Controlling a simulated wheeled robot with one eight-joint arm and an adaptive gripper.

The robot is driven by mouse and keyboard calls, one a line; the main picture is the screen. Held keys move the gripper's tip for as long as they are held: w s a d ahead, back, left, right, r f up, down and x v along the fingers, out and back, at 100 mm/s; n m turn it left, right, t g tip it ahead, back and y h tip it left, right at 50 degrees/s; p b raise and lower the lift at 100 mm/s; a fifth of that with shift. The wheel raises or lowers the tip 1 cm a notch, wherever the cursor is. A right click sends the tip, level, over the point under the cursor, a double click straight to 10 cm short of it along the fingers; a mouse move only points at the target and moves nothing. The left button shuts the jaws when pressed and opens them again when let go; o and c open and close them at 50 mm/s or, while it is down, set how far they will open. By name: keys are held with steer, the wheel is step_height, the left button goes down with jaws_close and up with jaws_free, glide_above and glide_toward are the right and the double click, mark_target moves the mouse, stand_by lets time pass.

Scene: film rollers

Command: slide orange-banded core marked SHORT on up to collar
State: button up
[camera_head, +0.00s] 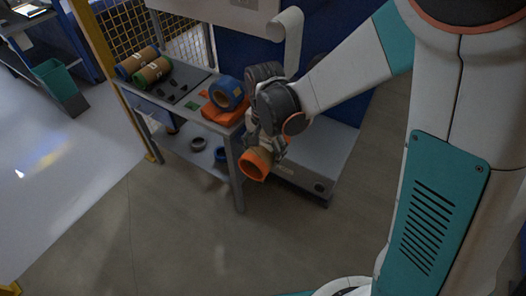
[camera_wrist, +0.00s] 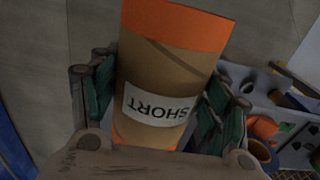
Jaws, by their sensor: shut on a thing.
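The orange-banded core (camera_head: 257,162) is a brown tube with an orange end band, held in my gripper (camera_head: 265,142) in front of the table, clear of the floor. In the wrist view the core (camera_wrist: 165,72) fills the middle, with a wide orange band at the top and orange showing at its lower edge. Its white SHORT label (camera_wrist: 158,108) appears upside down. My gripper (camera_wrist: 158,100) is shut on the core, with green-padded fingers on both sides of it. I cannot make out the collar in either view.
A grey table (camera_head: 193,112) stands at left with two brown cores (camera_head: 154,73), a blue-rimmed roll (camera_head: 226,93) and an orange block (camera_head: 222,114) on top. Rings (camera_head: 198,144) lie on its lower shelf. Open floor (camera_head: 150,235) lies in front.

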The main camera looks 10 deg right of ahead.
steer(key=shift+w+d, duration=0.9)
steer(key=shift+w, duration=0.25)
steer(key=shift+w+d+b, duration=0.5)
steer(key=shift+w+d, duration=0.6)
steer(key=shift+w, duration=0.3)
steer(key=shift+w+d, duration=0.1)
steer(key=shift+w+d, duration=0.95)
steer(key=shift+w, duration=0.3)
steer(key=shift+w+d, duration=0.1)
steer(key=shift+w+d+b, duration=0.4)
steer(key=shift+w+d, duration=0.6)
steer(key=shift+w, duration=0.3)
steer(key=shift+w+d, duration=0.1)
steer(key=shift+w+d, duration=0.5)
steer(key=shift+w, duration=0.15)
steer(key=shift+w+d, duration=0.45)
steer(key=shift+w, duration=0.2)
